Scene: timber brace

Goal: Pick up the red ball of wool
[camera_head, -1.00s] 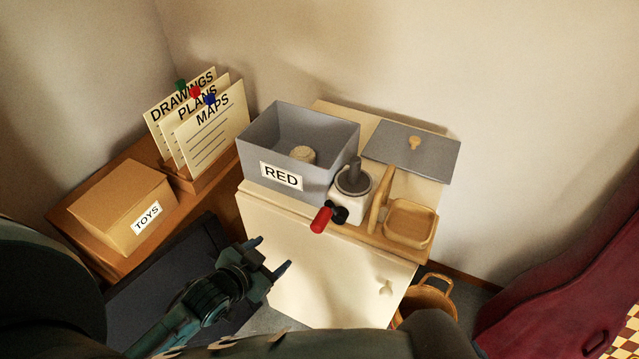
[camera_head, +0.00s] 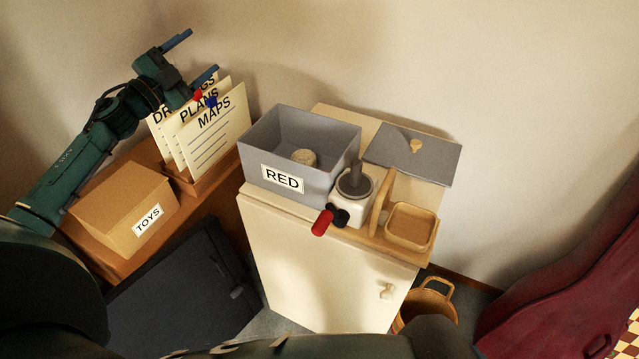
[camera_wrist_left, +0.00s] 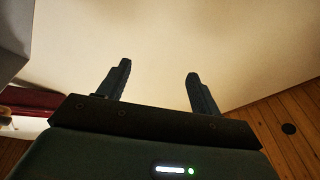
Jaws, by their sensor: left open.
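No red ball of wool shows in either view. A grey open box (camera_head: 255,160) labelled RED stands on the cream cabinet. My left gripper (camera_head: 203,51) is open and empty, raised in front of the cards at the upper left, apart from the box. Its two spread fingers also show in the left wrist view (camera_wrist_left: 157,72), with only pale wall between them. My right gripper is not in view.
A cardboard TOYS box (camera_head: 120,200) and upright cards (camera_head: 215,125) stand on the left wooden surface. A red-handled grinder (camera_head: 352,198), a wooden tray (camera_head: 410,226) and a grey lid (camera_head: 415,150) are right of the grey box. A basket (camera_head: 428,303) stands on the floor.

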